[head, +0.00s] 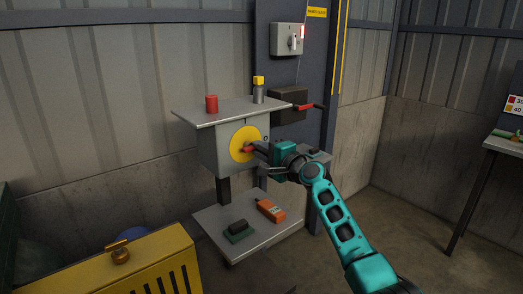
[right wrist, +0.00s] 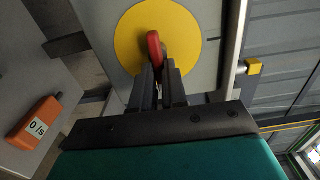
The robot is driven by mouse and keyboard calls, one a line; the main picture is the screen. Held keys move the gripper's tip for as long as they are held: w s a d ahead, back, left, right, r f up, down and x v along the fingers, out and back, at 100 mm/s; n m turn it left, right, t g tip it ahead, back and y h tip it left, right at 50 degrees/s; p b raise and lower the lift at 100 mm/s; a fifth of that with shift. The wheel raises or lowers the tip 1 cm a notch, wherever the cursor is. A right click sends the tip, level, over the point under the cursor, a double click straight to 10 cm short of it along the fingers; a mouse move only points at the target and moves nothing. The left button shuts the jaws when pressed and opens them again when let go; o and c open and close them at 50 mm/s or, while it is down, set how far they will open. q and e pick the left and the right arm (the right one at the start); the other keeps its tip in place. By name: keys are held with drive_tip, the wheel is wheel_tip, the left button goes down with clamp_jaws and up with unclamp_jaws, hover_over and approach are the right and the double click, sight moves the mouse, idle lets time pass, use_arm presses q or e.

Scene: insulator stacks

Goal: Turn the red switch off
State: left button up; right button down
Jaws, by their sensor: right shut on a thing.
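The red switch (right wrist: 155,50) is a red handle on a round yellow plate (head: 238,139) on the front of a grey box (head: 208,152). In the head view only a small red part of the switch (head: 248,149) shows beside my fingers. My right gripper (right wrist: 162,70) is shut on the red handle, with one dark finger on each side of it. It also shows in the head view (head: 258,149), reaching in from the right. The handle's lower part is hidden between the fingers. My left gripper is not in view.
A red cylinder (head: 211,104) and a yellow-topped post (head: 258,90) stand on the box's top plate. A dark box with a red lever (head: 304,107) is behind. An orange device (head: 270,210) and a green block (head: 238,232) lie on the lower shelf. A yellow slotted crate (head: 150,262) stands front left.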

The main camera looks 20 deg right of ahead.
drive_tip(key=c, duration=1.2)
unclamp_jaws()
drive_tip(key=shift+o, duration=0.2)
drive_tip(key=v, duration=1.3)
drive_tip(key=s+a+f+n+g+h, duration=0.1)
drive_tip(key=s+a+f+n+g, duration=0.2)
drive_tip(key=f, duration=0.6)
drive_tip(key=s+a+f+n+h, duration=0.1)
drive_tip(key=s+f+n+h, duration=0.15)
drive_tip(key=s+f, duration=0.5)
drive_tip(key=s+a+f+n+g, duration=0.1)
drive_tip(key=s+a+f+n, duration=0.1)
drive_tip(key=s+f+n, duration=0.3)
drive_tip(key=s+a+f+n+g, duration=0.2)
drive_tip(key=s+f+n, duration=0.4)
drive_tip(key=s+f, duration=0.3)
drive_tip(key=s+a, duration=0.1)
drive_tip(key=s, duration=0.3)
drive_tip(key=shift+a+h, duration=0.3)
drive_tip(key=shift+h, duration=0.05)
